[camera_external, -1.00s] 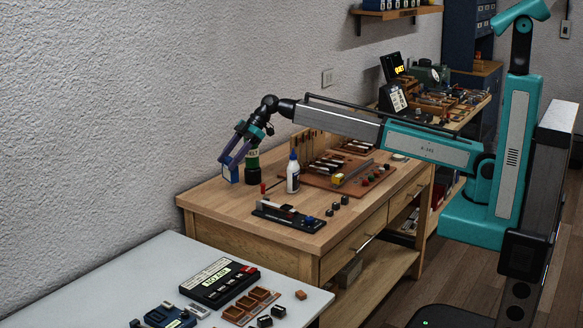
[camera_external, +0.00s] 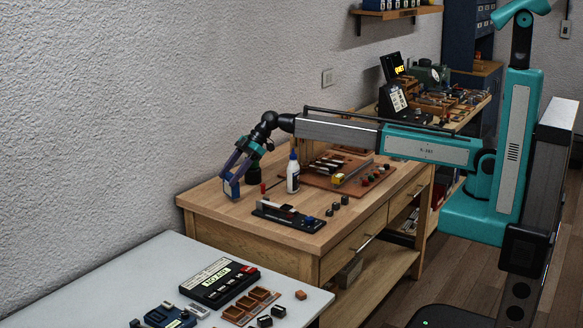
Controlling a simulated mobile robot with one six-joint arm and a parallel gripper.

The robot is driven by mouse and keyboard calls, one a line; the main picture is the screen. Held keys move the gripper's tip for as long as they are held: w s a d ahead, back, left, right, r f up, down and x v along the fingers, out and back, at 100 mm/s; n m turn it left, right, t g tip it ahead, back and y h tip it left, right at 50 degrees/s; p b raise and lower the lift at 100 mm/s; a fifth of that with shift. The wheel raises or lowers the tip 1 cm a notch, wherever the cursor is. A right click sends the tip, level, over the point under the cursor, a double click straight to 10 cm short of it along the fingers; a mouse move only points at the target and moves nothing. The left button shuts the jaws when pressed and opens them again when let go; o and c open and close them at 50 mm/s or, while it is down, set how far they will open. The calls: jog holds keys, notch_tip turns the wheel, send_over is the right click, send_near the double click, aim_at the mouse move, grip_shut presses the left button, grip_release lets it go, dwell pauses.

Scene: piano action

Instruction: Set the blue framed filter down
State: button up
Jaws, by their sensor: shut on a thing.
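The blue framed filter (camera_external: 232,188) is a small blue-edged piece with a pale face. It is upright at the left end of the wooden workbench (camera_external: 225,205). My gripper (camera_external: 231,176) points down and is shut on the filter. The filter's lower edge is at or just above the bench top; I cannot tell whether it touches.
A white glue bottle (camera_external: 293,174) stands right of my gripper. A black tray with parts (camera_external: 288,216) lies in front. A brown board (camera_external: 345,176) holds several pieces further right. The bench's front left corner is clear.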

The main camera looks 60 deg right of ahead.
jog(key=shift+f, duration=1)
jog(key=shift+f, duration=0.2)
jog(key=o, duration=1.1)
jog(key=shift+c, duration=0.2)
jog(key=shift+r, duration=0.2)
jog(key=b+v, duration=0.2)
jog(key=v, duration=1)
jog(key=shift+p+x, duration=1.15)
jog(key=shift+x, duration=4.85)
